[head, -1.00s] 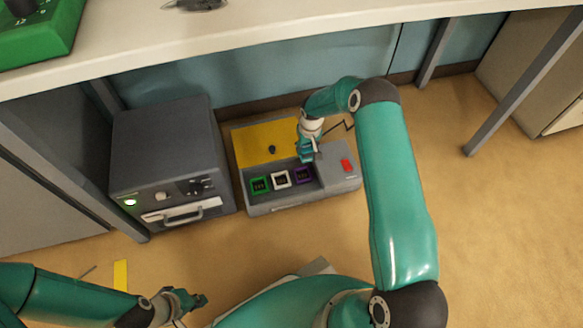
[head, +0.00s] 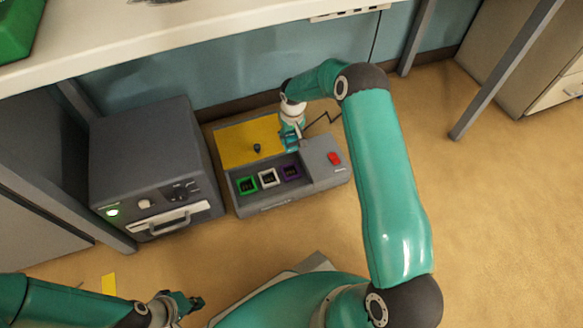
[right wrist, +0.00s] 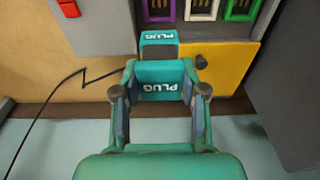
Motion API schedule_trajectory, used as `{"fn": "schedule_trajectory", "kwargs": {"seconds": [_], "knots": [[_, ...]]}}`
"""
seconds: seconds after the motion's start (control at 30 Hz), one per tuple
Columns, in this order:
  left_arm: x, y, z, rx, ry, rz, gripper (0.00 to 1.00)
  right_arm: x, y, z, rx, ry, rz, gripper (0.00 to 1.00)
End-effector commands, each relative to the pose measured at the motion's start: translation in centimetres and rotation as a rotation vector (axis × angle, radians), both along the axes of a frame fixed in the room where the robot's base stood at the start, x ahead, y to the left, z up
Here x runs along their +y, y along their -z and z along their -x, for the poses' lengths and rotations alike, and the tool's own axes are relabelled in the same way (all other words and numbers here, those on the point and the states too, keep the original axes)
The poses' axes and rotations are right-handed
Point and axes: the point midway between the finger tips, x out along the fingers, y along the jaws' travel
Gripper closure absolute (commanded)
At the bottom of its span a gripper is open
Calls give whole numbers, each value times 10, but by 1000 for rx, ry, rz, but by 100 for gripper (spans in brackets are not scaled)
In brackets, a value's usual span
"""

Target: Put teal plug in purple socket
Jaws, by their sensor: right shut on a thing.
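The teal plug (right wrist: 158,44), marked PLUG, is held between the fingers of my right gripper (right wrist: 160,100) in the right wrist view. In the head view my right gripper (head: 291,134) is over the back of the grey socket box, behind the purple socket (head: 291,171). In the right wrist view the purple socket (right wrist: 160,11) is partly cut off by the top edge, beyond the plug and apart from it. My left gripper (head: 190,302) is low at the left, away from the box; its jaws are too small to judge.
The box also has a white socket (head: 268,178), a green socket (head: 246,185), a red switch (head: 334,158) and a yellow panel (head: 238,146) with a black knob (head: 257,148). A dark cabinet (head: 150,150) stands left. A tabletop (head: 200,40) overhangs behind.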

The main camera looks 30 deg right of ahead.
Motion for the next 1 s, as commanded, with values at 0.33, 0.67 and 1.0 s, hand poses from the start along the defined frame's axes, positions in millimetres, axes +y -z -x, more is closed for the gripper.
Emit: {"fn": "schedule_trajectory", "kwargs": {"seconds": [0.33, 0.67, 1.0], "knots": [[0, 41, 0, 0, 0, 0, 100, 0, 98, 0, 0, 0, 0, 94], [0, 52, 0, 0, 0, 0, 100, -1, 130, 0, -1, 1, 0, 94], [0, 71, 0, 0, 0, 0, 100, 0, 171, 0, -1, 0, 0, 94]]}}
